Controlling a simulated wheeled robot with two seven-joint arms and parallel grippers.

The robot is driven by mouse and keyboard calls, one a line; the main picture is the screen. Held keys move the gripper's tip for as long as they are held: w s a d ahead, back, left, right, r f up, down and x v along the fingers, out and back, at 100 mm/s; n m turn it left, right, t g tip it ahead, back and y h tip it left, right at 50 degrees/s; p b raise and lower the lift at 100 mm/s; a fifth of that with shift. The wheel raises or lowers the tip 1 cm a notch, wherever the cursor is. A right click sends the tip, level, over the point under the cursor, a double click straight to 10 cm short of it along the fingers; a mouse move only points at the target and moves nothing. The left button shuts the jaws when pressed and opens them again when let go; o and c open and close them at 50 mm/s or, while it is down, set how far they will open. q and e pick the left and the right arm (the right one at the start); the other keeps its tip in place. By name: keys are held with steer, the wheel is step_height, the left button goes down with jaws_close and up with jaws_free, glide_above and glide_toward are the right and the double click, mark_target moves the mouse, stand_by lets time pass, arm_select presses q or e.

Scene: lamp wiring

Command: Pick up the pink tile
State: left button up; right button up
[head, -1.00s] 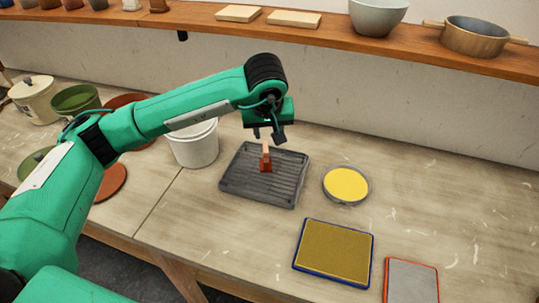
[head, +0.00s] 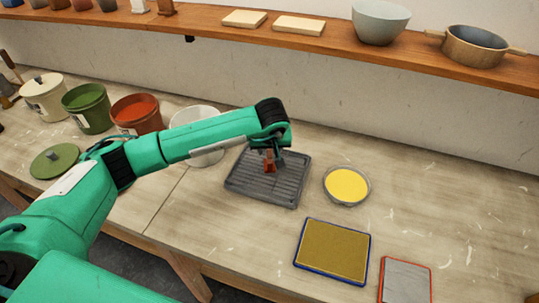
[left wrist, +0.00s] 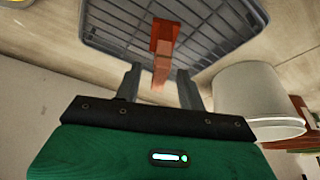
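A small upright piece stands on a dark grey ribbed tray (head: 245,182); it has a red-brown block-like end and a paler pinkish-orange part, and I take it as the pink tile (head: 269,165). In the left wrist view the tile (left wrist: 162,60) has its pale end pointing toward my gripper. My left gripper (left wrist: 159,82) is open, with one finger on each side of that pale end; I see gaps on both sides. In the head view my left gripper (head: 274,155) is over the tray and partly hides the tile. My right gripper is not in view.
A white bucket (head: 199,152) stands left of the tray, also in the left wrist view (left wrist: 255,98). A dish of yellow (head: 347,186) and a blue-edged panel (head: 333,252) lie to the right. Red (head: 137,113) and green (head: 86,107) buckets stand far left. A shelf (head: 240,30) runs behind.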

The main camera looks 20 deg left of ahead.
arm_select(q)
steer(key=shift+x, duration=1)
jaws_close()
steer(key=shift+r, duration=0.1)
